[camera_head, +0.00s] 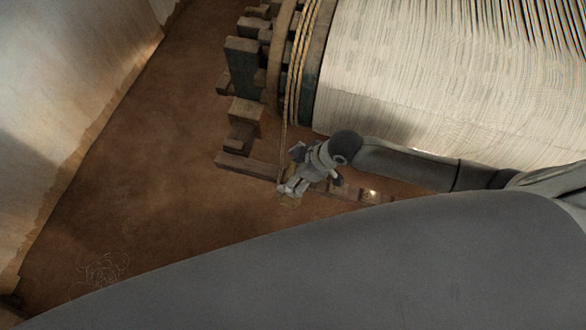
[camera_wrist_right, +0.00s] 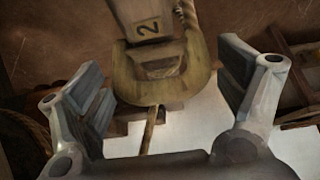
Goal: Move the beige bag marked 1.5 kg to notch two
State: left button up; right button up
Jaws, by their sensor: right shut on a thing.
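My right gripper (camera_head: 292,188) is low beside the loom, near the end of a wooden beam. I take this piece to be part of the beige bag; no 1.5 kg mark shows. A wooden piece marked 2 (camera_wrist_right: 148,22) stands right at the U-shaped piece, at the top of that view. I cannot tell whether the two touch. My left gripper is not in view.
The loom's roller with pale warp threads (camera_head: 430,80) fills the upper right. Ropes (camera_head: 302,60) wrap its end, and one hangs down beside my right gripper. Wooden frame blocks (camera_head: 243,65) stand left of it.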

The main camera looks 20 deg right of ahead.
jog(key=shift+w, duration=0.1)
dwell(0.3)
jog(key=o, duration=1.8)
jog(key=shift+o, duration=0.2)
jog(key=shift+s+f, duration=0.25)
jog(key=shift+d+r, duration=0.15)
jog(key=shift+r, duration=0.2)
jog(key=v, duration=0.4)
jog(key=shift+w, duration=0.1)
jog(key=s+d, duration=0.2)
jog(key=d, duration=0.1)
jog(key=s+d, duration=0.2)
jog(key=d, duration=0.1)
jog(key=s+d, duration=0.3)
jog(key=d, duration=0.1)
jog(key=shift+r, duration=0.25)
